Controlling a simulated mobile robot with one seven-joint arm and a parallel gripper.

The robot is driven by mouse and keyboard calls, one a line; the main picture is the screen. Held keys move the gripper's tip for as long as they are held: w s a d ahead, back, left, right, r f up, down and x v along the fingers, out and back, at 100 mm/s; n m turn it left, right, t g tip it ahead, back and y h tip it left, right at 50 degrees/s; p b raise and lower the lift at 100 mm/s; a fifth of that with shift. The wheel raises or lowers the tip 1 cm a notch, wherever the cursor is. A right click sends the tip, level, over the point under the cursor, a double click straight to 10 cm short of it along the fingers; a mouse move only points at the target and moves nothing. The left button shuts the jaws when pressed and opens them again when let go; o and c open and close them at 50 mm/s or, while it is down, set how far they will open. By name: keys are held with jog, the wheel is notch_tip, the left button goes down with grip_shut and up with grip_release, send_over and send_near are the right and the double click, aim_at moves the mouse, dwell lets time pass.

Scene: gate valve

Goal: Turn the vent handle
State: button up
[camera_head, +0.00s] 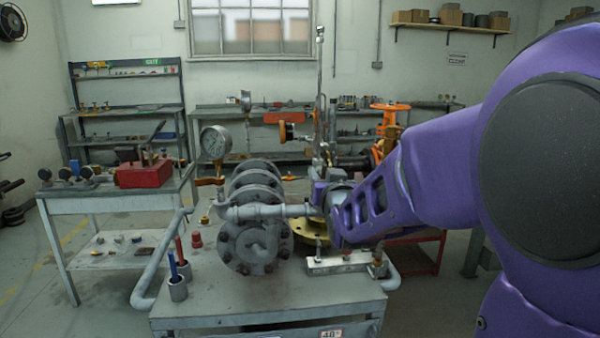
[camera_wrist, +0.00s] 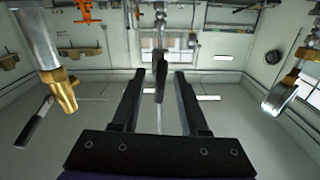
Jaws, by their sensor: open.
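In the wrist view my gripper (camera_wrist: 159,73) is open, with two dark fingers. A dark, narrow lever-like piece (camera_wrist: 160,84) shows between the fingertips in the picture. It may be the vent handle, but I cannot tell its depth or whether a finger touches it. In the head view my purple wrist (camera_head: 345,210) is at the right side of the grey flanged valve assembly (camera_head: 262,215), and my fingers are hidden there. A brass fitting (camera_wrist: 62,92) on a grey pipe shows left in the wrist view.
A round gauge (camera_head: 215,142) stands left of the flanges and a tall metal post (camera_head: 320,70) rises behind my wrist. Cups with pens (camera_head: 178,287) and a metal block (camera_head: 338,263) are on the cart top (camera_head: 250,310). A side table (camera_head: 75,195) stands left.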

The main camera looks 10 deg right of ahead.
jog(key=shift+s, duration=0.1)
grip_shut()
jog(key=shift+m, duration=0.4)
jog(key=m, duration=0.3)
jog(key=shift+m, duration=0.3)
jog(key=m, duration=0.4)
jog(key=shift+d+m, duration=0.15)
jog(key=shift+m, duration=0.15)
jog(key=m, duration=0.4)
jog(key=shift+m, duration=1.9)
